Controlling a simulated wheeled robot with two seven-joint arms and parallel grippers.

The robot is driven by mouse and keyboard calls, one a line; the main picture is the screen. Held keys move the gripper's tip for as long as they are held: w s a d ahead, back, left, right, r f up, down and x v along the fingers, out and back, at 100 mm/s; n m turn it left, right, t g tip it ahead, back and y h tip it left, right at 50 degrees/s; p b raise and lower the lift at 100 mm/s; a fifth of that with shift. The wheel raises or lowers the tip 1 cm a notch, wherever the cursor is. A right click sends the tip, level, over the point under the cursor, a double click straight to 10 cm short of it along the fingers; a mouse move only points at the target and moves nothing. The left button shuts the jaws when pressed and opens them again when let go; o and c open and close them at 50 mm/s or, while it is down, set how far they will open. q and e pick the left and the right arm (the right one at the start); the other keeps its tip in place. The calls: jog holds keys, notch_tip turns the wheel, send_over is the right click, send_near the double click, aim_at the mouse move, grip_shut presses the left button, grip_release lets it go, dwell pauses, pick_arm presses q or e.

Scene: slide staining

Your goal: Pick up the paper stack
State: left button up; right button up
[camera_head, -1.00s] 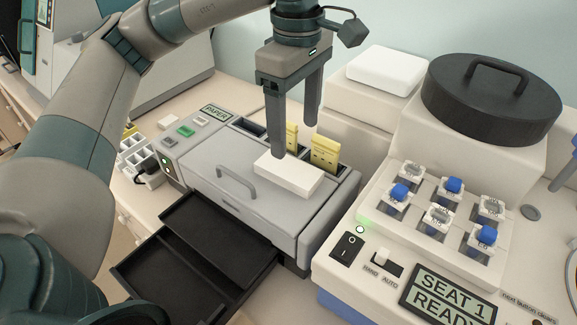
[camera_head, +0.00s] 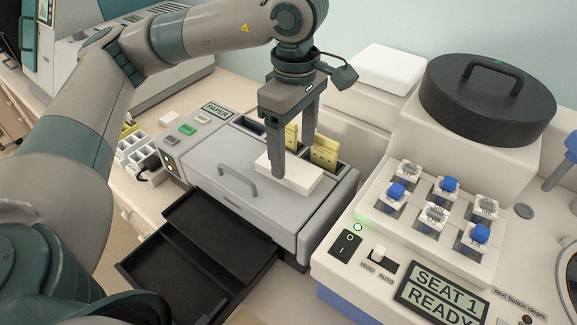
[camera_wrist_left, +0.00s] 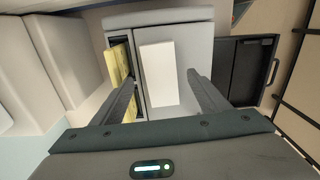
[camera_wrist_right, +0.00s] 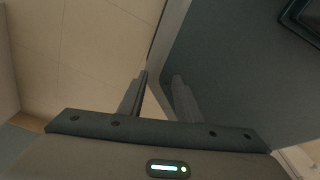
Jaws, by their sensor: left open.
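The paper stack (camera_head: 297,176) is a white flat block on the grey lid of the machine labelled PAPER. My left gripper (camera_head: 293,158) is open above it, pointing down, one finger in front of the stack and the other behind. In the left wrist view the stack (camera_wrist_left: 159,73) lies ahead between the spread fingers (camera_wrist_left: 160,84); whether they touch it cannot be told. My right gripper (camera_wrist_right: 158,78) shows only in its own wrist view, with a narrow empty gap between its fingertips.
Yellow cards (camera_head: 324,152) stand in slots behind the stack. A black drawer (camera_head: 215,235) is pulled out at the machine's front. At right stands a white device with blue-capped parts (camera_head: 449,184) and a black round lid (camera_head: 487,95). A white rack (camera_head: 137,152) is at left.

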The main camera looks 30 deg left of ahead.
aim_at(291, 167)
pick_arm(q)
jog(key=f+p, duration=0.1)
jog(key=f, duration=0.2)
jog(key=shift+s+a+p, duration=0.1)
jog(key=shift+a+p, duration=0.1)
jog(key=shift+p, duration=0.15)
jog(key=shift+f, duration=0.55)
pick_arm(e)
jog(key=shift+s+d+r, duration=0.2)
jog(key=shift+s+r, duration=0.2)
jog(key=shift+r, duration=0.1)
jog(key=shift+s+d+r, duration=0.2)
jog(key=shift+s+r, duration=0.15)
jog(key=shift+r, duration=0.1)
pick_arm(q)
jog(key=shift+c, duration=0.6)
jog(key=c, duration=1.1)
pick_arm(e)
jog(key=shift+s+g, duration=0.2)
jog(key=shift+g, duration=0.1)
